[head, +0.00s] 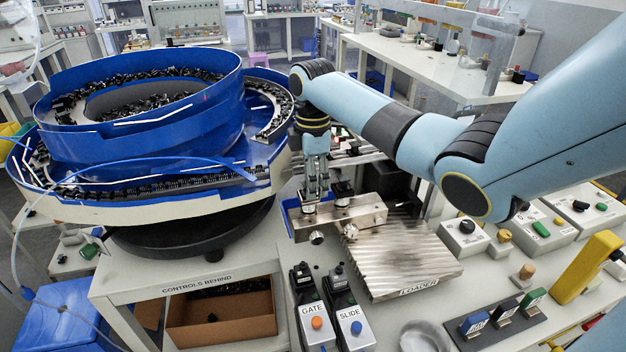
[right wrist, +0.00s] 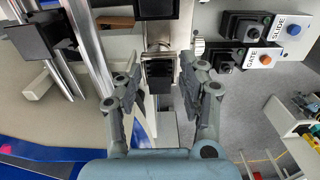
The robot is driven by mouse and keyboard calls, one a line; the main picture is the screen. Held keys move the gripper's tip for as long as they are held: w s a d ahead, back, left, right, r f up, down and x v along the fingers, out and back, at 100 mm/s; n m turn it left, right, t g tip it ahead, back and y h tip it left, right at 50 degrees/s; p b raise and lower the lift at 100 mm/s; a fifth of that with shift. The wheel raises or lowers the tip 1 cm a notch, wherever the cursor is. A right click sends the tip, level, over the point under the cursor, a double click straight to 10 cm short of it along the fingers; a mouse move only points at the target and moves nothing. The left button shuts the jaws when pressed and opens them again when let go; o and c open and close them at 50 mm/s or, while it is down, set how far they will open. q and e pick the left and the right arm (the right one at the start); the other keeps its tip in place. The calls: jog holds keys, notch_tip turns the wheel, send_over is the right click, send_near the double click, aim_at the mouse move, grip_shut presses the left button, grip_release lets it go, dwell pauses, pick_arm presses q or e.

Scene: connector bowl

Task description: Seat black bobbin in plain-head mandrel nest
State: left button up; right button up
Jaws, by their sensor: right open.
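My right gripper (head: 315,190) points down over the left end of a metal block (head: 345,217). In the right wrist view the same gripper (right wrist: 160,72) is open, its two fingers apart on either side of a black bobbin-like piece (right wrist: 160,78), with a gap visible on both sides. In the head view this dark piece (head: 308,207) sits at the block's left end, partly hidden by the fingers. A second black piece (head: 343,190) stands on the block to its right. Two round metal heads (head: 317,238) stick out of the block's front; I cannot tell which is plain. My left gripper is not in view.
A blue bowl feeder (head: 150,130) full of black parts stands at left. A ridged loader plate (head: 400,255) lies right of the block. GATE (head: 315,318) and SLIDE (head: 351,318) control boxes stand in front. A yellow post (head: 587,267) stands at right.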

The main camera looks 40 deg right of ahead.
notch_tip(320, 180, up, 12)
jog(key=shift+r, duration=0.2)
jog(key=shift+f, duration=0.1)
dwell(0.8)
